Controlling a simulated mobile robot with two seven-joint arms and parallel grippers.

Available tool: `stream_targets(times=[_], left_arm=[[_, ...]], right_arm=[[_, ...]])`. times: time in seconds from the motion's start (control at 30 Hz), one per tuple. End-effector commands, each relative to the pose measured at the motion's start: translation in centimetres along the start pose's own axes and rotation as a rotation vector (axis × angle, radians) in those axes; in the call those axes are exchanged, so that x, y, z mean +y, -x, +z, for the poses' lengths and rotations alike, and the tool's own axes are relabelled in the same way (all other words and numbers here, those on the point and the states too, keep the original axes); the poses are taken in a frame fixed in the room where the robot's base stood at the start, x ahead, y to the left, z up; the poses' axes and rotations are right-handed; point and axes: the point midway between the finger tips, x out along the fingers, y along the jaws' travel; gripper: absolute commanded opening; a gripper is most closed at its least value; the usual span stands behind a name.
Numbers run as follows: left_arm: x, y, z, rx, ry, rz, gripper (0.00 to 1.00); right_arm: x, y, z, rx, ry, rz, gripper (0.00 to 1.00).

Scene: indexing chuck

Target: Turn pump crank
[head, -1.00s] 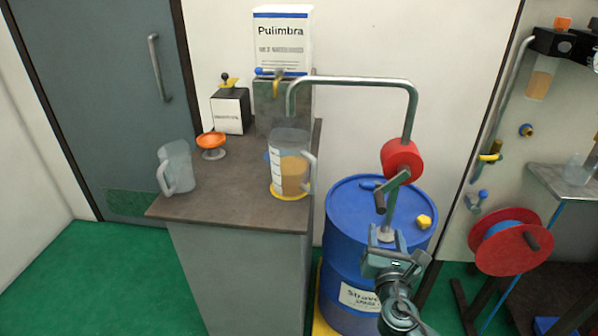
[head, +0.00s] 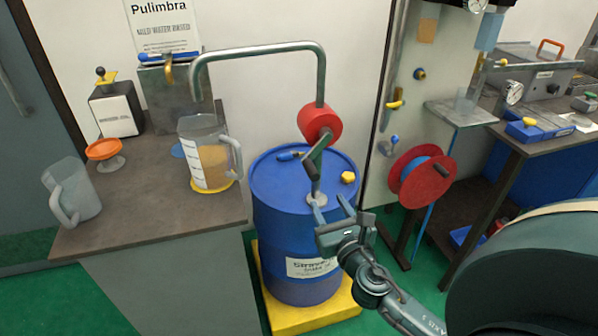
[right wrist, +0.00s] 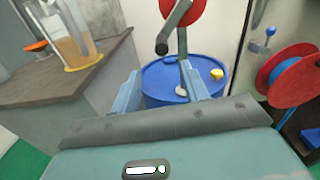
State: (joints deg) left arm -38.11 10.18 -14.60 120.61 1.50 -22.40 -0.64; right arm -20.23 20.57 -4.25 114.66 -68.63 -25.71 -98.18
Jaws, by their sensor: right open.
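The pump has a red body (head: 318,122) on a grey pipe that rises from the blue drum (head: 278,222). Its grey crank arm slants down to a black handle (head: 312,170), hanging in front of the pipe. In the right wrist view the black handle (right wrist: 162,48) shows beyond and above the fingertips. My right gripper (head: 354,212) is open and empty, in front of the drum's top, below and right of the handle and apart from it. The open fingers also show in the right wrist view (right wrist: 160,88). My left gripper is not in view.
The pump's spout pipe (head: 255,52) arches left above a jug of amber liquid (head: 207,160) on the counter (head: 120,215). An empty jug (head: 72,190) stands left. A red hose reel (head: 425,182) is right of the drum. A blue tool and yellow cap lie on the drum.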

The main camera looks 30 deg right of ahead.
Motion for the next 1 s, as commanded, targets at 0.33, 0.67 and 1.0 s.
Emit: stream_targets(times=[0.33, 0.67, 1.0], left_arm=[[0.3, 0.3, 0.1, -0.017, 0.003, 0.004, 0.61], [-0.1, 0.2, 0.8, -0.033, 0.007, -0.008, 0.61], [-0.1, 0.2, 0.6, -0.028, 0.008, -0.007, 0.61]], right_arm=[[-0.1, -5.5, 0.3, -0.003, 0.001, -0.002, 0.45], [-0.1, -11.5, 0.1, -0.001, 0.000, -0.002, 0.45], [0.0, -13.1, 0.0, 0.000, 0.000, 0.000, 0.45]])
